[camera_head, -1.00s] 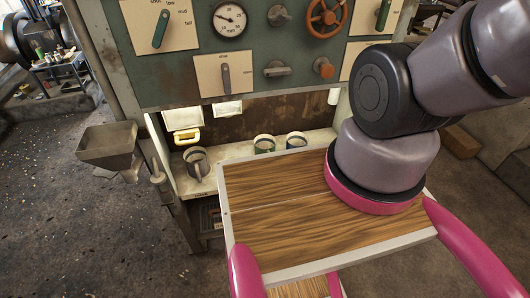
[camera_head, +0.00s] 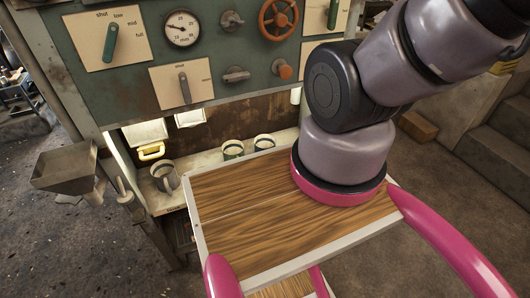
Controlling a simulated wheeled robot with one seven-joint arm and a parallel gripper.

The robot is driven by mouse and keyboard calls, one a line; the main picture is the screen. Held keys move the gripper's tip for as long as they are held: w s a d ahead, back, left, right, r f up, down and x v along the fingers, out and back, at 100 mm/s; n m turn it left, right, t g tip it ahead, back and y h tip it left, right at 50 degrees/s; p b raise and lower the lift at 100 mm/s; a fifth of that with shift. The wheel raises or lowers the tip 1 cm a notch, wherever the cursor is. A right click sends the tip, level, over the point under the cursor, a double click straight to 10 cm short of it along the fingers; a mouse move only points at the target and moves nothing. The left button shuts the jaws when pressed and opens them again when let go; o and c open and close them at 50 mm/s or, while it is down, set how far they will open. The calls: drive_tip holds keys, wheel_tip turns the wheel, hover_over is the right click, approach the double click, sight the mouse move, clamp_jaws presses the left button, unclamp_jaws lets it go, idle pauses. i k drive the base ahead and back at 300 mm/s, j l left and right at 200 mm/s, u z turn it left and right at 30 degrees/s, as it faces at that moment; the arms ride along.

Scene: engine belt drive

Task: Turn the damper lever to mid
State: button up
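Three lever plates show on the green panel (camera_head: 225,55). The upper left plate has a green lever (camera_head: 110,43) pointing nearly straight up, below small words that seem to read shut, low, mid and full. The lower plate has a grey lever (camera_head: 185,88) pointing up, slightly left, with blurred words. The upper right plate has another green lever (camera_head: 332,14), nearly upright and cut by the top edge. Which one is the damper lever I cannot tell. My gripper is out of view; only my arm's upper links show at right.
The panel also bears a round gauge (camera_head: 182,29), an orange-brown handwheel (camera_head: 278,18), two grey knobs and an orange knob (camera_head: 285,71). A metal hopper (camera_head: 66,167) stands at left. Steps (camera_head: 500,120) rise at right.

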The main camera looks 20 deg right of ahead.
sight(110, 42)
drive_tip(key=l+u, duration=0.65)
drive_tip(key=k+l, duration=0.05)
